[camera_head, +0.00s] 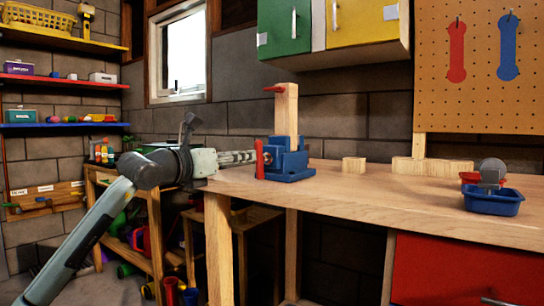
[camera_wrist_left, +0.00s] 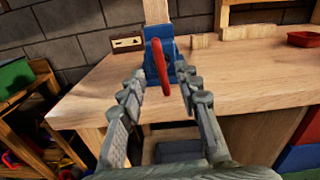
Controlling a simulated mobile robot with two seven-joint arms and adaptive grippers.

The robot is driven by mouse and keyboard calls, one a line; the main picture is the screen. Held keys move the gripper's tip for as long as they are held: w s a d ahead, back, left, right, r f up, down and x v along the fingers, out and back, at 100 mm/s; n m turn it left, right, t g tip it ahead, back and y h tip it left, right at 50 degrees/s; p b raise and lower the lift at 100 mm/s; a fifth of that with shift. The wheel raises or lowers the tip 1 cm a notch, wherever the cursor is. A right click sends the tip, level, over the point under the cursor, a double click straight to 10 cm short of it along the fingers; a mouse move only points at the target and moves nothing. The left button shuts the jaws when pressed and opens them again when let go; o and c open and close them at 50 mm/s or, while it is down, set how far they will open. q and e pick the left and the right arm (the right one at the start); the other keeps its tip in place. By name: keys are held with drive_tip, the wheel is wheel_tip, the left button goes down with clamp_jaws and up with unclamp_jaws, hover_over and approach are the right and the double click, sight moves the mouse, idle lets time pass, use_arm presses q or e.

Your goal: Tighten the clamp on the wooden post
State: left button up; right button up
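The wooden post (camera_head: 287,112) stands upright at the workbench's left end, with a red peg (camera_head: 274,89) near its top. The blue clamp (camera_head: 290,164) sits at the post's base, and its red handle (camera_head: 260,159) faces my left gripper (camera_head: 238,157). In the left wrist view the red handle (camera_wrist_left: 160,68) stands upright in front of the blue clamp (camera_wrist_left: 152,42). My left gripper (camera_wrist_left: 161,82) is open, its fingers spread on either side of the handle. Whether a finger touches the handle I cannot tell. My right gripper is not in view.
The workbench (camera_head: 345,192) is clear in its middle. A small wood block (camera_head: 353,165) lies right of the clamp. A wooden shelf unit (camera_head: 160,225) stands left below the bench.

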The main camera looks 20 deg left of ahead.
sight(258, 154)
use_arm(q)
drive_tip(key=x, duration=0.7)
drive_tip(key=shift+w+d+f, duration=0.1)
drive_tip(key=shift+w, duration=0.2)
clamp_jaws()
